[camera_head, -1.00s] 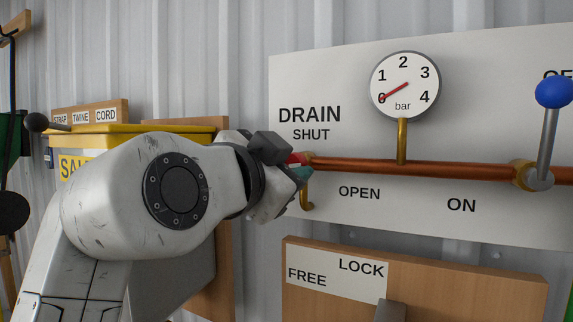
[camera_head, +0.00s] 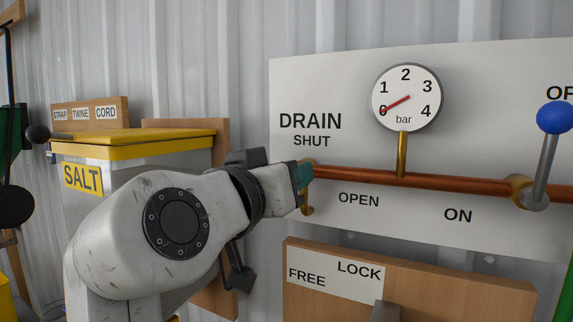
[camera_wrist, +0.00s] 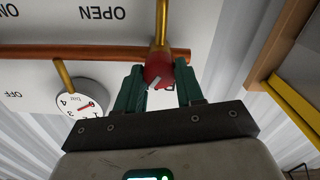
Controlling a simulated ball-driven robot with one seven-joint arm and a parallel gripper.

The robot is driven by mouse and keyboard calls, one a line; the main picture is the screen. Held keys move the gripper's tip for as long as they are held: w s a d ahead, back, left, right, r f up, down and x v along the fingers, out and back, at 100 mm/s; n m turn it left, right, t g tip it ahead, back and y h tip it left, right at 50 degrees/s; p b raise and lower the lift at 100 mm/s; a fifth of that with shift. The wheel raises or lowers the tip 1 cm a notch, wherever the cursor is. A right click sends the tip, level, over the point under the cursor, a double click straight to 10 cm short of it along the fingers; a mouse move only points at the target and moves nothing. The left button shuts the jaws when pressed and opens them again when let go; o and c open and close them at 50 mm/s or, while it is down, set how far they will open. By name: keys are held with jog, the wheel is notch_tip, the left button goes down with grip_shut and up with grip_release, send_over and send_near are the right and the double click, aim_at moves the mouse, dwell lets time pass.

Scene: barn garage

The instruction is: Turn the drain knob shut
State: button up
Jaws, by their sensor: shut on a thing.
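The red drain knob (camera_wrist: 158,70) sits on the brass valve fitting (camera_wrist: 161,40) at the end of the copper pipe. In the wrist view it lies between the green fingertips of my gripper (camera_wrist: 160,86), which is shut on it. A white mark shows on the knob's face. In the head view my gripper (camera_head: 302,174) reaches the pipe's left end, and its green finger hides the knob. The white panel (camera_head: 300,90) reads DRAIN and SHUT above the pipe and OPEN below it.
A gauge (camera_head: 405,97) on the copper pipe (camera_head: 430,182) has its red needle near 0. A blue-ended lever (camera_head: 555,118) stands at right. Below is a wooden LOCK/FREE board (camera_head: 450,285). A yellow-lidded SALT bin (camera_head: 130,146) stands left, behind my arm.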

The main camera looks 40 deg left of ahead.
jog(key=shift+n+p, duration=1.8)
jog(key=shift+n, duration=1.3)
jog(key=shift+a, duration=0.1)
jog(key=o, duration=1)
jog(key=shift+o, duration=0.2)
jog(key=shift+s, duration=0.1)
jog(key=b+v, duration=0.3)
jog(key=v, duration=0.7)
jog(key=shift+s, duration=0.3)
